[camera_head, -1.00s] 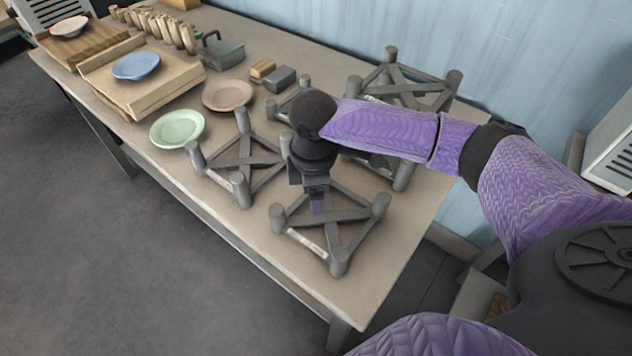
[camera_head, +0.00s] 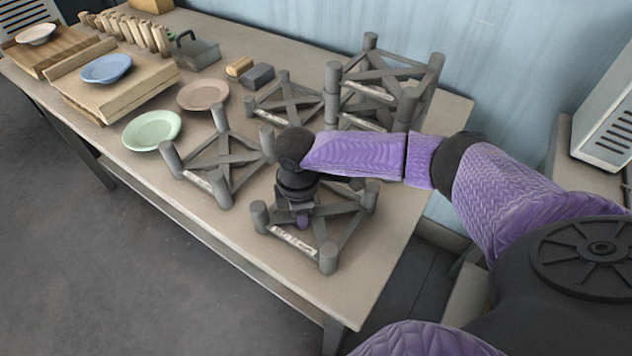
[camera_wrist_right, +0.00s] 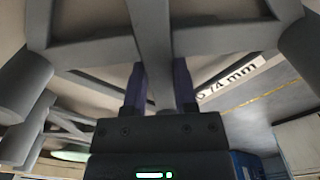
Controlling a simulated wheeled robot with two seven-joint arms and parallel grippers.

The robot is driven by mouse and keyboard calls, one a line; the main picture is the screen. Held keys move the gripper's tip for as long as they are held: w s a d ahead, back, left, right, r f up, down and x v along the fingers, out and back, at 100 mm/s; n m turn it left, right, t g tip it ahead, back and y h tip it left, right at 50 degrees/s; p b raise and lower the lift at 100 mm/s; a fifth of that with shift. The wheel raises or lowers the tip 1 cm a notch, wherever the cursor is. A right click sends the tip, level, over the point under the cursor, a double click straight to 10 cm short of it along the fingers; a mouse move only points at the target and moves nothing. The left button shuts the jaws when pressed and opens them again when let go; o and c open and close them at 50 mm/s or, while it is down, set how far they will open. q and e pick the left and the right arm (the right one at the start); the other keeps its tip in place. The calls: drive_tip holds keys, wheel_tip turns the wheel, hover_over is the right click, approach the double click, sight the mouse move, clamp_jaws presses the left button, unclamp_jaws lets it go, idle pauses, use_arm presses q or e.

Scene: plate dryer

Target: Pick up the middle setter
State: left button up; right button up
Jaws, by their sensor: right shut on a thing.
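Several dark grey setters, X-braced frames with round corner posts, stand on the table. My right gripper (camera_head: 302,220) points down at the front setter (camera_head: 328,258), which has a white label on its near bar. In the right wrist view a bar of this setter (camera_wrist_right: 152,45) passes between the two purple fingers (camera_wrist_right: 160,90), which are shut on it. The label there reads "74 mm". Whether the setter is clear of the table cannot be told. Another setter (camera_head: 221,185) stands to its left, one (camera_head: 287,100) behind, and a stack of setters (camera_head: 385,75) at the back right. My left gripper is not in view.
A green plate (camera_head: 152,130), a brown plate (camera_head: 203,95) and a blue plate (camera_head: 107,68) on a wooden board lie to the left. Two small blocks (camera_head: 258,76) lie at the back. The table's front right corner (camera_head: 345,305) is bare. A blue wall stands behind.

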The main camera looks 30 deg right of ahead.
clamp_jaws()
idle(1.0)
drive_tip(key=shift+r, duration=0.15)
wheel_tip(320, 180, up, 17)
drive_tip(key=p, duration=1.2)
drive_tip(key=shift+p, duration=0.4)
